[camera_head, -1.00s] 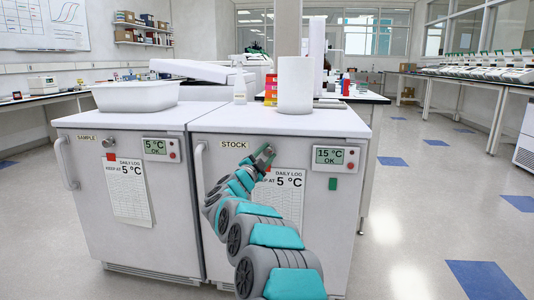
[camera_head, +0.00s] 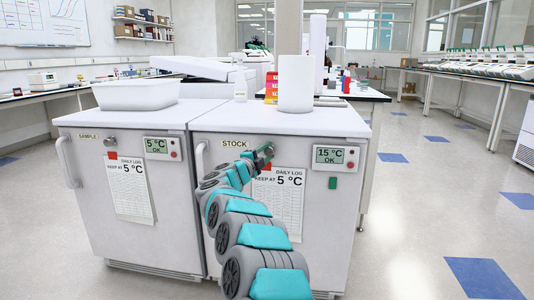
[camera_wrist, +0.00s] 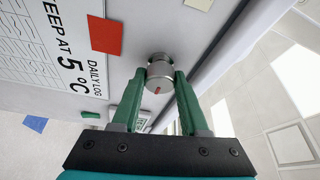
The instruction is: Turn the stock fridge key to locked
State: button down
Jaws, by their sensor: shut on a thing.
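The stock fridge (camera_head: 206,240) is the right one of two white fridges, labelled STOCK, with its door shut. Its key (camera_wrist: 159,72) is a round metal knob near the top of the door front, with a short red mark on its end. My gripper (camera_wrist: 160,78) is shut on this knob, one green finger on each side. In the wrist view the red mark points slightly off straight, toward lower left. In the head view the gripper (camera_head: 264,153) is at the upper door, and my arm hides part of the door.
The stock display (camera_head: 330,156) reads 15 °C OK, right of my gripper. A daily log sheet (camera_head: 277,205) hangs below, with a red square by its top. The sample fridge (camera_head: 90,215) stands at left. A white cylinder (camera_head: 295,85) and a white tub (camera_head: 136,95) stand on top.

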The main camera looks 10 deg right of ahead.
jog(key=shift+c, duration=2.1)
grip_release()
jog(key=v, duration=0.7)
jog(key=shift+s+a+b, duration=0.25)
jog(key=shift+s+b, duration=0.05)
jog(key=shift+b, duration=0.1)
